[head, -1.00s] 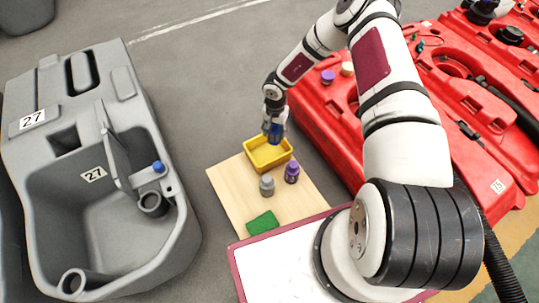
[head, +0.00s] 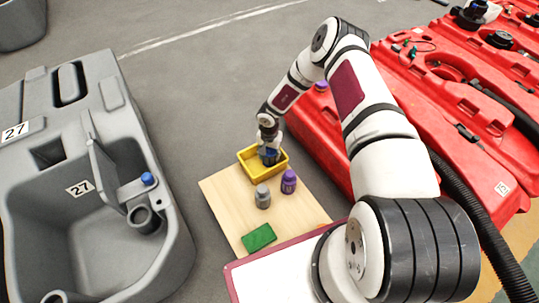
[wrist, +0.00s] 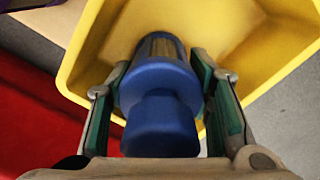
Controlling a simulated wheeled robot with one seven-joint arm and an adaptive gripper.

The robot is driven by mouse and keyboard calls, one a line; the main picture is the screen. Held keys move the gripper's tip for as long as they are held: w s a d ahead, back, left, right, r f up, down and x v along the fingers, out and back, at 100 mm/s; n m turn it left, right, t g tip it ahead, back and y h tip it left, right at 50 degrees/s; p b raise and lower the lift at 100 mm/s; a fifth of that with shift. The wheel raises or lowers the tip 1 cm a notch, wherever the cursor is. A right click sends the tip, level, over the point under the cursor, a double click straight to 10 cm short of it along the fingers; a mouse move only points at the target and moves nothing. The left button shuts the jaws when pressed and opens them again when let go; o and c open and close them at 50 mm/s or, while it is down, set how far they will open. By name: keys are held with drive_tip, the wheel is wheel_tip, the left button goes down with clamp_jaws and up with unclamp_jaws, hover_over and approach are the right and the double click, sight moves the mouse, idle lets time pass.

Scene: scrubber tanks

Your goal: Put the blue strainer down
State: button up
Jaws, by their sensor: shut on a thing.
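The blue strainer (wrist: 160,100) is between the fingers of my gripper (wrist: 162,95) in the wrist view, with its blue cap end toward the camera. My gripper is shut on it. In the head view my gripper (head: 268,152) points down at the yellow bin (head: 246,168), with the strainer low inside the bin's opening. The yellow bin's wall also shows in the wrist view (wrist: 88,62). I cannot tell whether the strainer touches the bin's floor.
The bin stands on a wooden board (head: 228,205). A grey bottle (head: 263,197), a purple bottle (head: 289,182) and a green sponge (head: 259,237) are on the board. A grey tank (head: 150,262) is at left, red tanks (head: 400,105) at right.

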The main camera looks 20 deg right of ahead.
drive_tip(key=shift+f, duration=0.15)
drive_tip(key=o, duration=1.3)
drive_tip(key=shift+c, duration=0.2)
wheel_tip(320, 180, up, 13)
drive_tip(key=p, duration=0.5)
drive_tip(key=shift+f, duration=0.2)
